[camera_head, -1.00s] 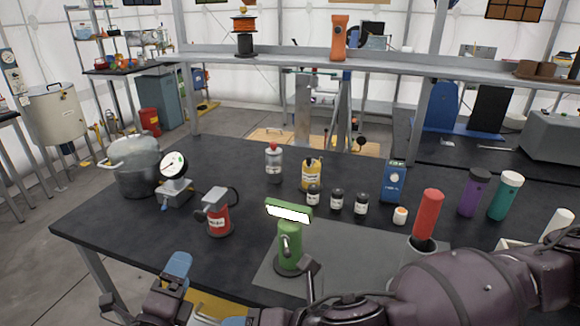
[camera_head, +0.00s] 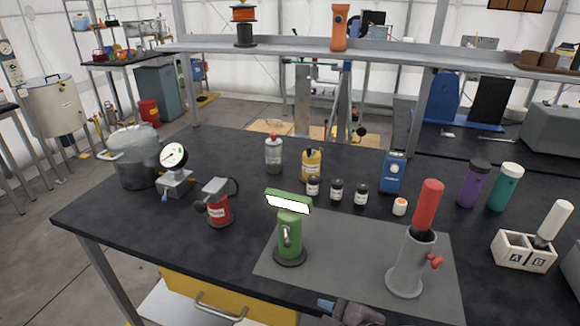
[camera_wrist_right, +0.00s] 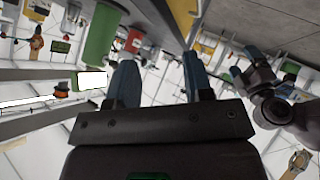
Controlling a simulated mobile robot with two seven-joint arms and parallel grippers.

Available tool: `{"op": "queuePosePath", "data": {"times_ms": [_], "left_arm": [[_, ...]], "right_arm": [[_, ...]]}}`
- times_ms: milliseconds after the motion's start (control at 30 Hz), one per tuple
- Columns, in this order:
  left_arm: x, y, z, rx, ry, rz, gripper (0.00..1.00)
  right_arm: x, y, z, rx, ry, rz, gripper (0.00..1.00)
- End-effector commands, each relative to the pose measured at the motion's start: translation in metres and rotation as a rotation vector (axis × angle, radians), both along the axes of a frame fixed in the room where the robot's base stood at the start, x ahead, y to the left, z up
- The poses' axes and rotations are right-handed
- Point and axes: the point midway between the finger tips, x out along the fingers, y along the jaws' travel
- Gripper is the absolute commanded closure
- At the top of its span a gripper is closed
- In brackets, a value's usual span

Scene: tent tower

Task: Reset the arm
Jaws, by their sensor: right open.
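My right gripper (camera_wrist_right: 162,65) is open, with its two blue fingers apart and nothing between them in the right wrist view. In the head view only a blue fingertip and a dark purple part of one of my arms show at the bottom edge, right of centre. Another blue-fingered gripper, my left one (camera_wrist_right: 262,75), shows on the right of the right wrist view; its finger gap is unclear. The green device (camera_head: 289,235) stands upright on the grey mat (camera_head: 340,255); a green cylinder (camera_wrist_right: 102,32) also shows in the right wrist view.
A grey holder (camera_head: 408,265) with a red-topped tool stands right on the mat. A white A/B box (camera_head: 525,250) is at far right. A red canister (camera_head: 218,205), gauge (camera_head: 174,157) and pot (camera_head: 135,165) stand left. Jars and bottles line the back. The front-left tabletop is clear.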

Motion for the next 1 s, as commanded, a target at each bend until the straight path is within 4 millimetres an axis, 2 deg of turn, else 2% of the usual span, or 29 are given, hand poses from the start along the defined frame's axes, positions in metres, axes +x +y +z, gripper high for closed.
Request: {"op": "queuePosePath", "data": {"times_ms": [233, 400, 500, 933, 967, 1000], "left_arm": [[-0.052, -0.002, -0.019, -0.217, 0.175, 0.175, 0.16], [-0.086, -0.007, -0.027, -0.343, 0.288, 0.282, 0.16], [-0.1, -0.01, -0.029, -0.394, 0.339, 0.328, 0.16], [-0.143, -0.021, -0.031, -0.528, 0.486, 0.453, 0.16], [-0.144, -0.022, -0.031, -0.535, 0.489, 0.458, 0.16], [-0.139, -0.021, -0.035, -0.535, 0.47, 0.447, 0.16]], "right_arm": [[-0.028, -0.081, -0.054, 0.078, 0.299, -0.415, 0.53], [-0.066, -0.136, -0.088, 0.101, 0.477, -0.694, 0.53], [-0.086, -0.159, -0.101, 0.103, 0.548, -0.815, 0.53], [-0.166, -0.223, -0.132, 0.085, 0.748, -1.186, 0.53], [-0.169, -0.226, -0.134, 0.085, 0.754, -1.203, 0.53], [-0.162, -0.224, -0.137, 0.098, 0.731, -1.188, 0.53]]}}
